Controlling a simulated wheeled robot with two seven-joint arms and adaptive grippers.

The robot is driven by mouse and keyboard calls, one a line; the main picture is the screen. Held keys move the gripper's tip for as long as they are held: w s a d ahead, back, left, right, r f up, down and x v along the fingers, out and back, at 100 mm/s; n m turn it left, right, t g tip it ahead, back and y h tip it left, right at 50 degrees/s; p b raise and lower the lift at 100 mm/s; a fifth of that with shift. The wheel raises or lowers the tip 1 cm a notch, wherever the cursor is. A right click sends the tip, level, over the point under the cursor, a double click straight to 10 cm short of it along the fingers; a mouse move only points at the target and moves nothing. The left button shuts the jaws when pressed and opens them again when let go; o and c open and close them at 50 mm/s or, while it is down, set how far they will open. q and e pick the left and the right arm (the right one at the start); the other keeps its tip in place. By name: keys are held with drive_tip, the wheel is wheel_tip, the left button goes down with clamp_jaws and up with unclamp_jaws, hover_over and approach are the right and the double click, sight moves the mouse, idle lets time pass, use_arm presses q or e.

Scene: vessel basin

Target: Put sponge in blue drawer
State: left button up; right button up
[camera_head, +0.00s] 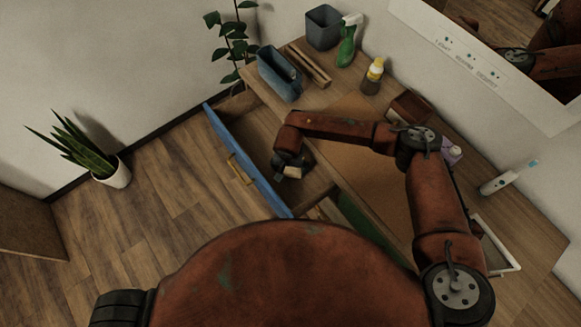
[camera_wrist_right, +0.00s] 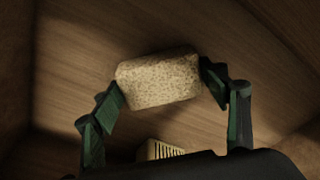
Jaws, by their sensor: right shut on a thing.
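The blue drawer (camera_head: 246,160) is pulled open at the left of the cabinet, its blue front facing the floor area. My right gripper (camera_head: 291,166) reaches down over the drawer's inside. In the right wrist view, my right gripper (camera_wrist_right: 165,85) is shut on the tan speckled sponge (camera_wrist_right: 158,79), with one finger at each end. The sponge shows only in small part in the head view (camera_head: 293,171). The brown wooden drawer bottom (camera_wrist_right: 90,60) lies beyond the sponge; the gap between them is hard to judge. My left gripper is not in view.
A pale ridged object (camera_wrist_right: 163,150) lies partly hidden below the sponge in the wrist view. On the countertop stand a blue-grey bin (camera_head: 279,75), a green spray bottle (camera_head: 347,45) and a yellow-capped bottle (camera_head: 373,75). A green drawer front (camera_head: 362,222) is beside the blue drawer.

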sight(289, 172)
drive_tip(key=o, duration=0.8)
drive_tip(key=shift+f, duration=0.1)
wheel_tip(289, 172, up, 12)
drive_tip(key=s+p, duration=0.1)
drive_tip(key=shift+s+a, duration=0.15)
drive_tip(key=shift+s, duration=0.25)
